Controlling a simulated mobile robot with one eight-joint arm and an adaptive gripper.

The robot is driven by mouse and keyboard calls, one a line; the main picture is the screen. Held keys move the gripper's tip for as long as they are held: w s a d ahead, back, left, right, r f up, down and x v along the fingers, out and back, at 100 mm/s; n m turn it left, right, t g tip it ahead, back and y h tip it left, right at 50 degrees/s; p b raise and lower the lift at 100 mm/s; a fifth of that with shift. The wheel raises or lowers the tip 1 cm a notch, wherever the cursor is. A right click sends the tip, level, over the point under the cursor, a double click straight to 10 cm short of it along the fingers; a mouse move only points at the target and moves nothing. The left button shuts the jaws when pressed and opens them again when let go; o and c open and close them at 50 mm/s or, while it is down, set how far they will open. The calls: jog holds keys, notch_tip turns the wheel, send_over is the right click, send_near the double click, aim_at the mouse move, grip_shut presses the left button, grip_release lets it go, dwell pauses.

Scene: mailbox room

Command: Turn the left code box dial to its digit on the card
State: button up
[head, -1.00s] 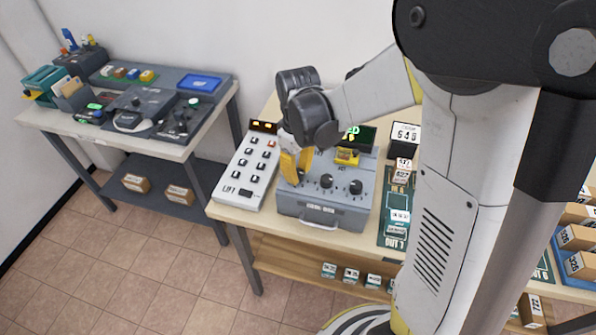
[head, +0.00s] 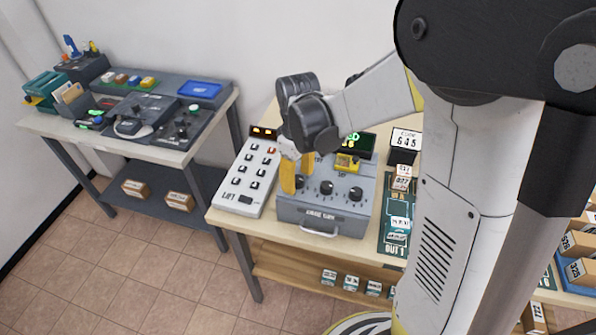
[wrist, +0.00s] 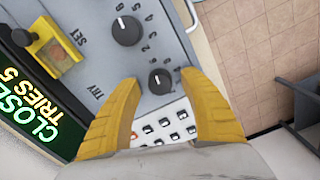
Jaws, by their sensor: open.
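The grey code box (head: 345,218) stands on the light table with a row of dark dials on top. In the wrist view the left dial (wrist: 160,82) is black and lies between the tips of my gripper (wrist: 160,77); its pointed digit is too small to read surely. The fingers are open around it with visible gaps on both sides. In the head view my gripper (head: 297,172) hides most of that dial. The middle dial (wrist: 126,31) shows beside it. The code card (head: 406,141) stands behind right; its digits look like 645, but are blurred.
A lift panel (head: 247,180) with several buttons stands close left of the code box. A yellow part (wrist: 57,52) and a green-lit display (wrist: 38,112) reading TRIES 5 are at the box's back. A green mat (head: 396,215) with cards lies to the right.

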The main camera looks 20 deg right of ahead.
aim_at(298, 179)
notch_tip(298, 179, up, 12)
dwell(0.4)
jog(key=shift+f, duration=0.1)
